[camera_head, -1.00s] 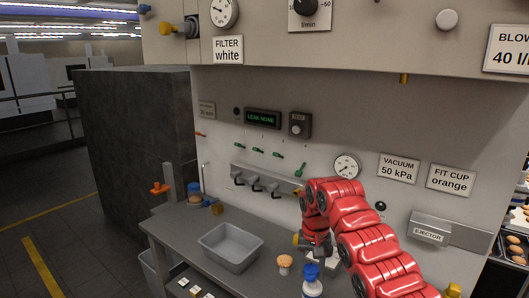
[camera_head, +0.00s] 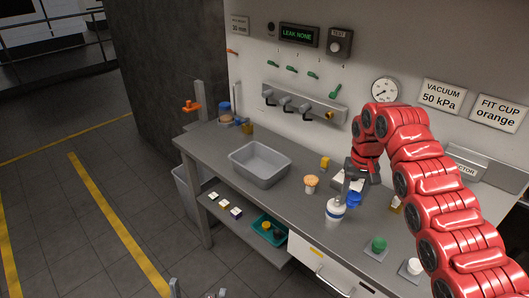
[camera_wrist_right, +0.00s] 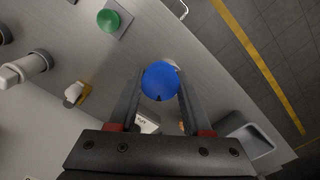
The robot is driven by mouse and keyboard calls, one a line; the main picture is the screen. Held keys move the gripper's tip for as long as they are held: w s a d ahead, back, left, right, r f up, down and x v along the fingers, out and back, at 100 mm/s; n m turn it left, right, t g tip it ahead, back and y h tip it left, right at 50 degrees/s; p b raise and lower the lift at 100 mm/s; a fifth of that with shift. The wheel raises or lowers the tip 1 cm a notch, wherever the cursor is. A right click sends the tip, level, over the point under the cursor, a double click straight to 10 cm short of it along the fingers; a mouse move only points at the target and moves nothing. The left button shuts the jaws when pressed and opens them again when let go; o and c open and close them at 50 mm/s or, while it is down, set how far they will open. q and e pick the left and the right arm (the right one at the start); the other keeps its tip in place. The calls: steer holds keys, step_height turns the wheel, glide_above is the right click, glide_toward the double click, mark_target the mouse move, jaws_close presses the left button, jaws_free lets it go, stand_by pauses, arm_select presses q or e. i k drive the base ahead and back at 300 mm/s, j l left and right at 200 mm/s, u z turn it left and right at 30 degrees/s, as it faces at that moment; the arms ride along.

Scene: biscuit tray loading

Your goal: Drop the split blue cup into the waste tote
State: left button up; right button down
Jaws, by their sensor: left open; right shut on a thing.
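A grey bin (camera_head: 180,177) stands low at the bench's left end, partly hidden. A grey open tub (camera_head: 268,181) sits on the bench; I cannot tell which is the waste tote. My left gripper (camera_head: 198,291) shows only its fingertips at the bottom edge, open.
An orange-topped piece (camera_head: 311,183) and a yellow block (camera_head: 325,162) stand between the tub and my right gripper. A green cup (camera_head: 378,244) and a white cup (camera_head: 413,266) sit on plates at the front right. A teal tray (camera_head: 262,221) is on the lower shelf.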

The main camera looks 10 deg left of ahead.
mark_target(260, 165)
steer(key=i+j, duration=0.3)
steer(key=i, duration=0.15)
steer(key=i+j, duration=0.25)
steer(key=i, duration=0.15)
